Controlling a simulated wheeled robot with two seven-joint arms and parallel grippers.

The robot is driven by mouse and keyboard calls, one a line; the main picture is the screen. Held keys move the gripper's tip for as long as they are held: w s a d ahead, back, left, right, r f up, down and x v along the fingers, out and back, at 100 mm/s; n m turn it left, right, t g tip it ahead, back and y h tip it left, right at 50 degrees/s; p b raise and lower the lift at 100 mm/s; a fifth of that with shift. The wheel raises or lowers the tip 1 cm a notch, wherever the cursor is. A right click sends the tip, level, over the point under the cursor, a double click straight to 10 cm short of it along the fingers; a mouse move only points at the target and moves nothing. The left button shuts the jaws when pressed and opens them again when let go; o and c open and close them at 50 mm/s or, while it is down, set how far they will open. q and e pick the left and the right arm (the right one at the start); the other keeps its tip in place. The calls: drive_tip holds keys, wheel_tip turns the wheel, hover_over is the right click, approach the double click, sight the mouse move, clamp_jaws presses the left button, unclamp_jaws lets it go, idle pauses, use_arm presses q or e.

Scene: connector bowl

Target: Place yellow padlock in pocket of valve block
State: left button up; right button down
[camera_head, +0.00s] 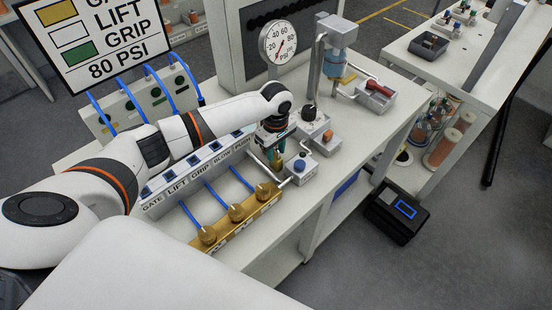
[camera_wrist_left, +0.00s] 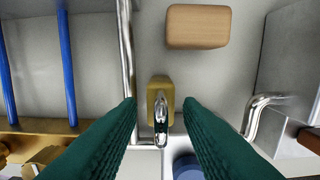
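The yellow padlock (camera_wrist_left: 159,88) has a brass-coloured body and a chrome shackle. In the left wrist view it lies on a light grey surface between the tips of my left gripper (camera_wrist_left: 160,103), with a gap on each side. In the head view my left gripper (camera_head: 276,158) points down over the bench, and I cannot make out the padlock there. A long gold block (camera_head: 238,224) with brass knobs and blue hoses lies to its left; its end shows in the left wrist view (camera_wrist_left: 35,137). I cannot tell whether this is the valve block, and no pocket is clearly visible.
A labelled grey strip (camera_head: 178,187) runs behind the hoses. A grey box with a blue button (camera_head: 300,166) stands right of the gripper. A wooden block (camera_wrist_left: 198,26) lies beyond the padlock, between a chrome rail (camera_wrist_left: 127,55) and a chrome handle (camera_wrist_left: 258,110). A pressure gauge (camera_head: 277,43) stands behind.

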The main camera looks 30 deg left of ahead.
use_arm(q)
clamp_jaws()
drive_tip(key=shift+r, duration=0.1)
